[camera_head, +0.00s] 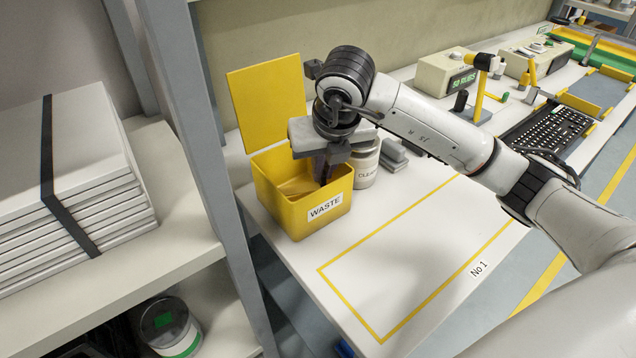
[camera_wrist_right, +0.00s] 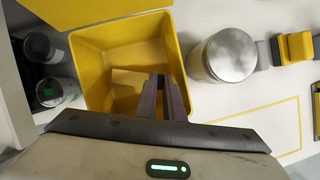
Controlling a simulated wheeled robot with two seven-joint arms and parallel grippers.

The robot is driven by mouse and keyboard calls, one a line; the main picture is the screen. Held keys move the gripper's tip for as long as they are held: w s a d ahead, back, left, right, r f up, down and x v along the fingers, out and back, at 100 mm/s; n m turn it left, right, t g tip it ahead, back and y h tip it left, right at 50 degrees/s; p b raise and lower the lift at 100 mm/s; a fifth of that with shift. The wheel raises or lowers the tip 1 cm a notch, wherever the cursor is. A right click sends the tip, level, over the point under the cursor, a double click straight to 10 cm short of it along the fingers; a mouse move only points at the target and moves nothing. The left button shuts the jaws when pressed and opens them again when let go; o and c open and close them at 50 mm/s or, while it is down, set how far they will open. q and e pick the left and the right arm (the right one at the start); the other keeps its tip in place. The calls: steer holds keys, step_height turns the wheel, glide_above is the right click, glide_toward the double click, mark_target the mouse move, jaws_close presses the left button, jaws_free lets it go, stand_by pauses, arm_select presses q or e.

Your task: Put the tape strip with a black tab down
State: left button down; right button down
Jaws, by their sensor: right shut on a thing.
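My right gripper (camera_head: 325,172) points down into the open yellow waste bin (camera_head: 297,222), with its fingertips inside the bin's mouth. In the right wrist view, the two dark fingers (camera_wrist_right: 164,92) are close together over the bin (camera_wrist_right: 86,47). The gripper is shut on the tape strip, of which little shows clearly. A tan patch beside the fingers may be the strip or the bin's inside; I cannot tell. The black tab cannot be made out against the dark fingers. My left gripper is not in view.
The bin's yellow lid (camera_head: 266,100) stands raised behind it. A cleaner can (camera_head: 366,165) stands close on the bin's right. The yellow-outlined area (camera_head: 400,255) in front is bare. A keyboard (camera_head: 548,132) lies farther right, and a shelf post (camera_head: 205,130) rises left of the bin.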

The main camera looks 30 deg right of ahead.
mark_target(323, 180)
steer(key=shift+w+f, duration=0.1)
steer(key=shift+f, duration=2.05)
steer(key=shift+f, duration=0.1)
steer(key=c, duration=2.2)
jaws_free()
steer(key=v, duration=1.2)
steer(key=shift+d, duration=0.1)
